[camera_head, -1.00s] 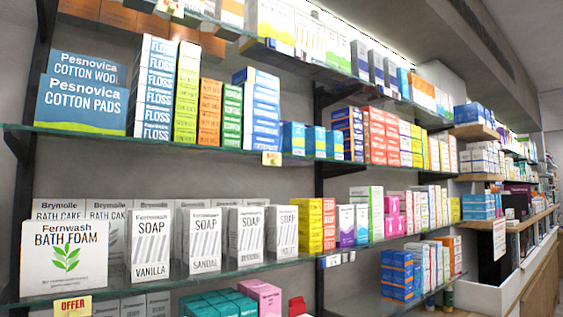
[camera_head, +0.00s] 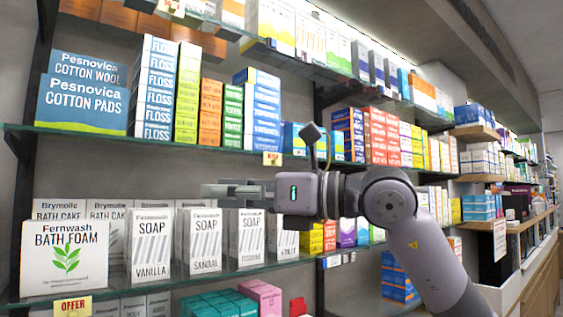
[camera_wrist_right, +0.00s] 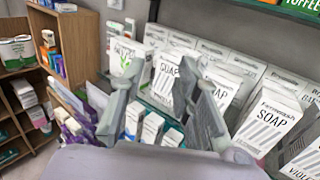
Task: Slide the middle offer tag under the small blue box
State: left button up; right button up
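The middle offer tag (camera_head: 272,158) is a small yellow tag on the front edge of the middle glass shelf in the head view. A small blue box (camera_head: 293,138) stands on that shelf just right of and above the tag. More small blue boxes beside it are partly hidden by my right wrist. My right gripper (camera_head: 206,190) points left, below the middle shelf and in front of the soap boxes, lower than the tag. In the right wrist view its two fingers (camera_wrist_right: 163,75) are apart with nothing between them. The tag is not seen there. My left gripper is not in view.
White soap boxes (camera_head: 206,240) stand on the lower glass shelf behind and below my right gripper. Floss boxes (camera_head: 153,88) and other stacks fill the middle shelf. Another offer tag (camera_head: 73,306) hangs at the bottom left. A wooden shelf unit (camera_wrist_right: 75,40) shows in the wrist view.

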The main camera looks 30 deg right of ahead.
jog(key=s+d+r+m+t+h, duration=0.1)
jog(key=s+d+r+m+h, duration=0.15)
jog(key=d, duration=0.35)
jog(key=s+d+r+m+t+h, duration=0.2)
jog(key=d+h, duration=0.2)
jog(key=d, duration=0.2)
jog(key=s+d+r+m+t+h, duration=0.1)
jog(key=s+d+r+m+h, duration=0.15)
jog(key=d, duration=0.35)
jog(key=h+p, duration=0.1)
jog(key=p, duration=0.4)
send_near(278, 161)
jog(key=shift+n, duration=0.3)
jog(key=w, duration=0.7)
jog(key=shift+w+a+r, duration=0.1)
jog(key=shift+a+r, duration=0.1)
jog(key=shift+a, duration=0.15)
jog(key=shift+w+f+p, duration=0.1)
jog(key=shift+w+p, duration=0.25)
jog(key=shift+w, duration=0.3)
jog(key=shift+c, duration=0.4)
grip_shut()
